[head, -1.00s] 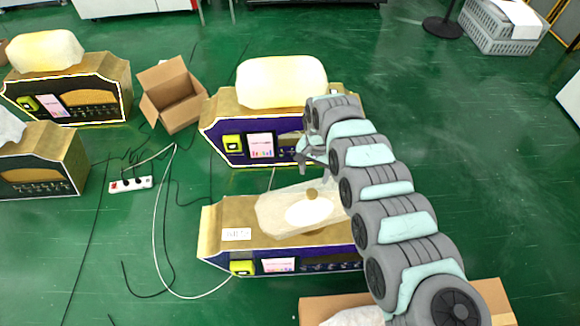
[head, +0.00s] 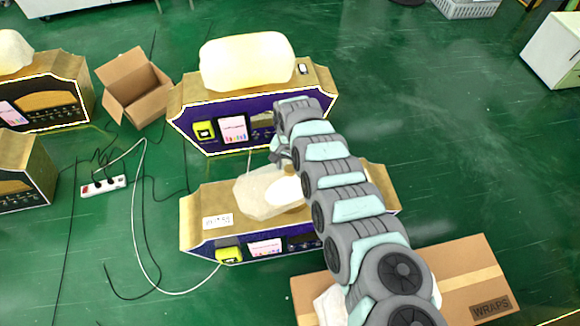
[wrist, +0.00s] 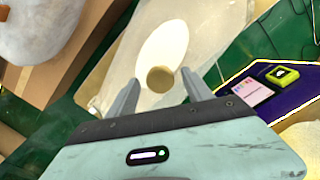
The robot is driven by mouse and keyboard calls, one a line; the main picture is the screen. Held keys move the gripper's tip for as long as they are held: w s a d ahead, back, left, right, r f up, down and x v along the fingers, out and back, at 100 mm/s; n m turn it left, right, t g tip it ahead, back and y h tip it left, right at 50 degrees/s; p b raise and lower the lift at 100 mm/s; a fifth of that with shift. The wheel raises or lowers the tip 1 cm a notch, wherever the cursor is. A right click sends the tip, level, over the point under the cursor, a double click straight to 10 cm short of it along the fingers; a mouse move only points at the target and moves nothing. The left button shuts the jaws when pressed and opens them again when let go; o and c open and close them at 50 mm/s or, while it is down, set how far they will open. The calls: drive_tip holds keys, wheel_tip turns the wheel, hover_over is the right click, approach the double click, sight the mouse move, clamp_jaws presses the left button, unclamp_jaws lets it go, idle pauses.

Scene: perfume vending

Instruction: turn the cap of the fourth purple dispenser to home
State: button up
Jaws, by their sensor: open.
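The farther purple machine (head: 218,108) shows a yellow box, a small screen and a dark row of dispensers on its front; my arm covers its right part. The fourth dispenser's cap cannot be made out. My gripper (head: 281,152) hangs between this front and the nearer purple machine (head: 205,245). In the wrist view my gripper (wrist: 160,88) is open and empty. A round gold knob (wrist: 160,79) on the nearer machine's pale top cover appears between the fingers, apparently below them. The purple front (wrist: 300,103) shows at the right, outside the fingers.
A pale bulky cover (head: 247,62) tops the farther machine. An open cardboard box (head: 135,90) stands left of it, and a carton (head: 465,275) lies at the front right. Cables and a power strip (head: 104,186) lie on the green floor.

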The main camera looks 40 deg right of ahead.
clamp_jaws()
idle(0.6)
idle(0.3)
